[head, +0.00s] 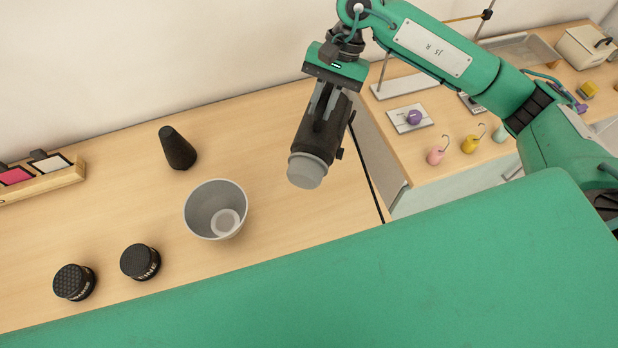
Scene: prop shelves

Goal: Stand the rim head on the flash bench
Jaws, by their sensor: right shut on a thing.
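My right gripper (325,103) is shut on the rim head (324,135), a dark cylinder with small dark knobs on its side and a light grey cap at its lower end. It hangs slightly tilted, grey end down, and appears above the right part of the wooden flash bench (285,235). How high it is above the bench top is hard to tell. My left gripper is not in view.
On the bench stand a grey bowl-shaped reflector (202,207), a black cone (178,149) and two black round caps (140,261) (74,282). A wooden swatch rack (42,182) is at left. A second bench (455,170) with small coloured weights lies right, past a gap.

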